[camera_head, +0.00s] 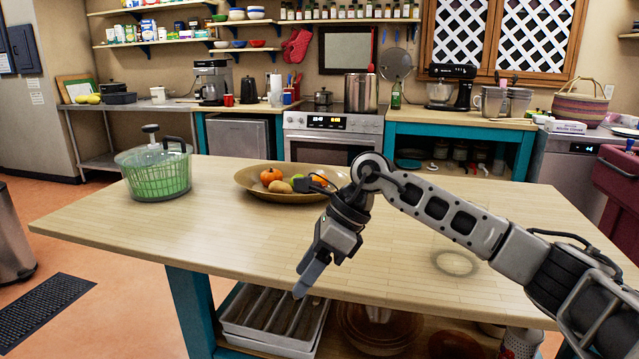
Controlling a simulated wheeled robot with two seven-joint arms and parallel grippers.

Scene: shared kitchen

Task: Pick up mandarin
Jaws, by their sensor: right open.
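A wide brown bowl (248,187) stands on the wooden island top and holds several fruits. A round orange fruit (270,175) lies at its left side. A second orange-coloured fruit (319,182) shows at its right, partly hidden by my right arm. I cannot tell which of the two is the mandarin. My right gripper (312,272) hangs in front of the bowl, nearer to me and below it in the picture, over the island's front edge. It points down, is open and touches no fruit. My left gripper is out of view.
A green salad spinner (157,176) stands left of the bowl. A pale round thing (457,263) is on the island at the right, below my right forearm. The wooden island top (150,225) is clear at the front left. Trays (275,320) sit on the shelf underneath.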

